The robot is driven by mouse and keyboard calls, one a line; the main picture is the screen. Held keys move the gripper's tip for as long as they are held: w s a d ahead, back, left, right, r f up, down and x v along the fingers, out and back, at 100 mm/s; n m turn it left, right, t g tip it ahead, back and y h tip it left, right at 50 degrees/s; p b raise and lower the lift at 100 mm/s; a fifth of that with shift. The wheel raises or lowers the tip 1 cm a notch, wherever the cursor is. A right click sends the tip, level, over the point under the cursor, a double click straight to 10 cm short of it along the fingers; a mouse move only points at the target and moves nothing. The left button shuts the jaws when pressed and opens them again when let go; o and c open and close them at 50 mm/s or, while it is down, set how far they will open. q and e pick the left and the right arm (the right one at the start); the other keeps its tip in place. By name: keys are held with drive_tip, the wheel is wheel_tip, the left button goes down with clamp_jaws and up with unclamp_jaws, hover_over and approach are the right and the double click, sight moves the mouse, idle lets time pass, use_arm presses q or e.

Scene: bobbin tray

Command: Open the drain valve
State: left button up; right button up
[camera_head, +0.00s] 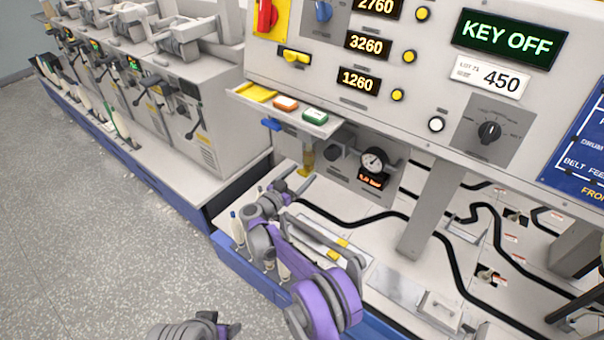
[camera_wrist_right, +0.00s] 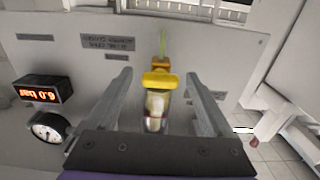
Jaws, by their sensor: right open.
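The drain valve, a small yellow fitting (camera_head: 306,171), hangs under the machine's front shelf, left of the pressure gauge. In the right wrist view, which is upside down, the yellow valve (camera_wrist_right: 160,80) sits below a clear bowl (camera_wrist_right: 156,108) with a pale core, and a thin green stem rises from it in the picture. My right gripper (camera_head: 291,188) is open, close to the valve in the head view. In the wrist view its two fingers (camera_wrist_right: 160,75) stand either side of the valve, with gaps; contact cannot be seen. A grey and dark part of my left arm shows at the bottom edge.
The round gauge (camera_head: 374,161) and red-lit display (camera_head: 373,181), reading 6.0 bar in the wrist view, stand right of the valve. The shelf (camera_head: 262,106) with coloured blocks overhangs it. Black hoses (camera_head: 370,221) cross the deck. Speckled floor is clear at left.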

drive_tip(key=shift+w+d, duration=0.25)
drive_tip(key=shift+w, duration=0.1)
drive_tip(key=shift+c, duration=0.3)
clamp_jaws()
drive_tip(key=shift+f+m+b, duration=0.2)
drive_tip(key=shift+m+b, duration=0.8)
drive_tip(key=shift+r+m+b, duration=0.2)
drive_tip(key=shift+m+b, duration=0.3)
drive_tip(key=shift+m, duration=0.7)
drive_tip(key=shift+o, duration=0.3)
unclamp_jaws()
